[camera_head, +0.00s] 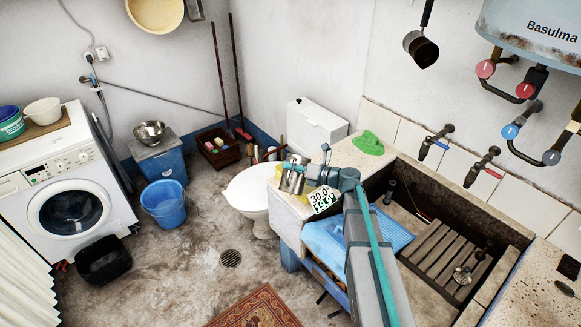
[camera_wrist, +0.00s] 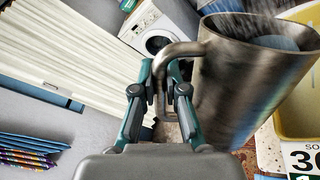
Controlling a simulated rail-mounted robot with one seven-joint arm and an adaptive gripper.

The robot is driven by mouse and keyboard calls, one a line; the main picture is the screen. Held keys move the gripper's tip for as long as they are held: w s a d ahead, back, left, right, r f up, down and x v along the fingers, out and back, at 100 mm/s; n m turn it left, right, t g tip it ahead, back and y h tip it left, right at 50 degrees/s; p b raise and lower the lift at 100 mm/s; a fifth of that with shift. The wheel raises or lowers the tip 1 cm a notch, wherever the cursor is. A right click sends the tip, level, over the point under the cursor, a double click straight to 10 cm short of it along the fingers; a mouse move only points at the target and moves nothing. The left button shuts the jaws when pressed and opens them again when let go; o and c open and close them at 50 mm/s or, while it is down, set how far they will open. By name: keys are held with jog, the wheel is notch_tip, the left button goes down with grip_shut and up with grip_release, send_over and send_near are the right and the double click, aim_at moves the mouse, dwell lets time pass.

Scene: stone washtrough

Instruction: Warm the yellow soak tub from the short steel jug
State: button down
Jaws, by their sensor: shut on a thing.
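The steel jug (camera_head: 293,176) is held at the left end of the stone trough, near the white toilet. In the wrist view the jug (camera_wrist: 240,85) is large, with its open mouth up and to the right; something grey-blue shows inside. My gripper (camera_wrist: 166,75) is shut on its handle. In the head view my gripper (camera_head: 318,172) is right of the jug. The yellow soak tub (camera_wrist: 296,122) is beside the jug at the right of the wrist view, mostly cut off. My arm hides most of it in the head view. A label (camera_head: 323,200) there reads 30.0 above 19.9.
The stone trough (camera_head: 440,185) holds a wooden slatted rack (camera_head: 445,250). Two taps (camera_head: 437,141) are on the wall behind. A blue ribbed board (camera_head: 330,240) lies at its left. A green cloth (camera_head: 367,143) is behind my arm. A dark pan (camera_head: 421,50) hangs above.

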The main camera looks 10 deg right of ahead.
jog(key=shift+w+d+r+m+p, duration=0.2)
jog(key=shift+w+m+p, duration=0.2)
jog(key=shift+p, duration=0.25)
jog(key=shift+w+d, duration=0.1)
jog(key=shift+w, duration=0.05)
dwell(0.9)
jog(key=shift+w+d+m+g, duration=0.15)
jog(key=shift+w+m+g, duration=0.15)
jog(key=shift+m, duration=0.2)
jog(key=shift+f, duration=0.1)
